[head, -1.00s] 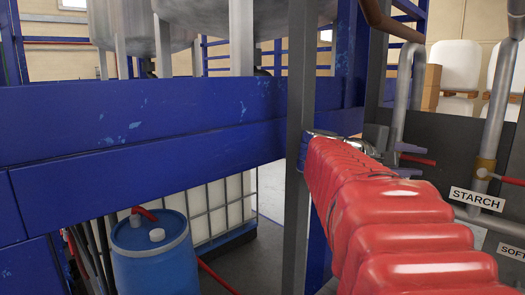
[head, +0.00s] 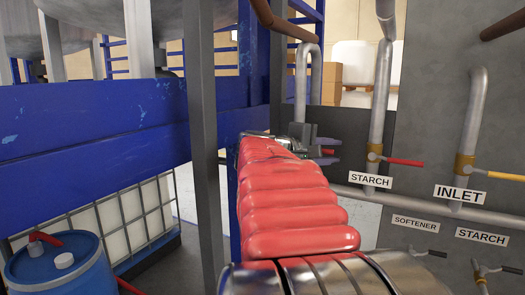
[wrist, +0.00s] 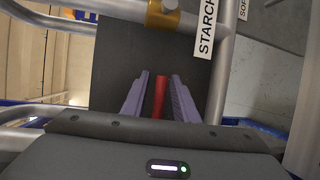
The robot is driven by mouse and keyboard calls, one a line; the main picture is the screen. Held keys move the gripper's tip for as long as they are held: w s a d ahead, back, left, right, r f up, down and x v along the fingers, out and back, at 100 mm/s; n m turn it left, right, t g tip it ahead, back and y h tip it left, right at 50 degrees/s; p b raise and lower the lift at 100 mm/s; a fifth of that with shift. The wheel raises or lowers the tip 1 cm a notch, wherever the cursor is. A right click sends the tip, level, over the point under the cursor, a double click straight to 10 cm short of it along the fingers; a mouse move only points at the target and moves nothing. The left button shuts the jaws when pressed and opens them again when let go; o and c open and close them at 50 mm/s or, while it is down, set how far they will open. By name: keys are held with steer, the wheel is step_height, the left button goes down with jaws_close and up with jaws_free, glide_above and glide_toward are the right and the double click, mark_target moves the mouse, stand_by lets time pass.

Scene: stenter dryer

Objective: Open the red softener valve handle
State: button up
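My gripper (head: 328,151) is at the end of my red-sleeved arm, its two purple fingers apart. A red handle (head: 328,152) shows between the fingers. In the wrist view the same red handle (wrist: 160,95) lies lengthwise between the fingers, with a narrow gap on each side. The handle's valve body and label are hidden behind my gripper and arm. A SOFTENER label (head: 415,223) is on the dark panel at lower right, with a dark-levered valve (head: 430,252) below it. Another red handle (head: 405,161) is on the pipe above a STARCH label (head: 370,180).
An INLET pipe with a yellow handle (head: 505,176) is at right. A grey post (head: 203,140) and blue beam (head: 90,125) stand left of my arm. A blue drum (head: 55,270) is at lower left. Pipes (head: 302,75) rise near my gripper.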

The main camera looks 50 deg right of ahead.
jaws_close()
steer(key=shift+f, duration=0.1)
